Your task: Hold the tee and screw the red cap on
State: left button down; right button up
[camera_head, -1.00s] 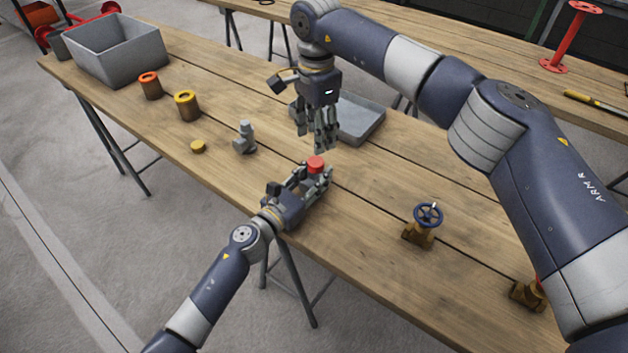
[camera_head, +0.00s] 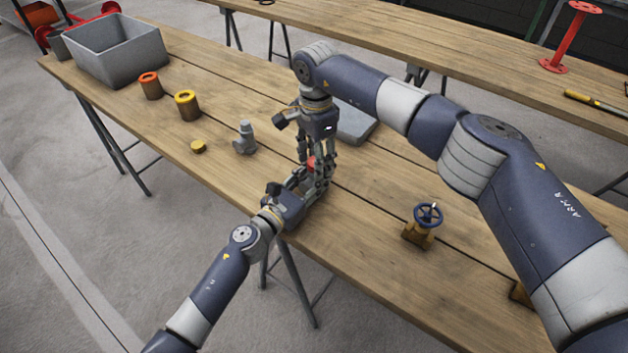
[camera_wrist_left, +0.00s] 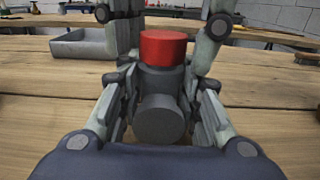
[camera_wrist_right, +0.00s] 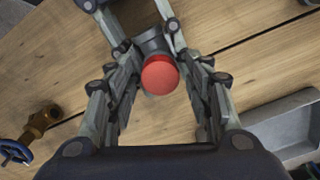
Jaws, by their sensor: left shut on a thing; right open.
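The red cap (camera_wrist_left: 163,47) sits on the top opening of a dark grey tee (camera_wrist_left: 159,118). My left gripper (camera_wrist_left: 160,100) is shut on the tee, with its fingers on both sides of the body. The cap also shows between the fingers in the head view (camera_head: 311,163). My right gripper (camera_wrist_right: 160,85) is open and comes down from above. Its fingers are on either side of the red cap (camera_wrist_right: 160,76), with gaps visible in its wrist view. In the head view the right fingers (camera_head: 317,165) partly hide the cap, and the tee is hidden there.
A grey fitting (camera_head: 244,138) and a yellow cap (camera_head: 198,146) stand left of the grippers. A grey tray (camera_head: 355,124) lies behind. A blue-wheeled valve (camera_head: 422,225) stands right.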

jog(key=c, duration=1.1)
jog(key=m, duration=1)
jog(key=shift+m, duration=0.4)
jog(key=m, duration=0.9)
jog(key=o, duration=1.2)
jog(key=shift+o, duration=0.2)
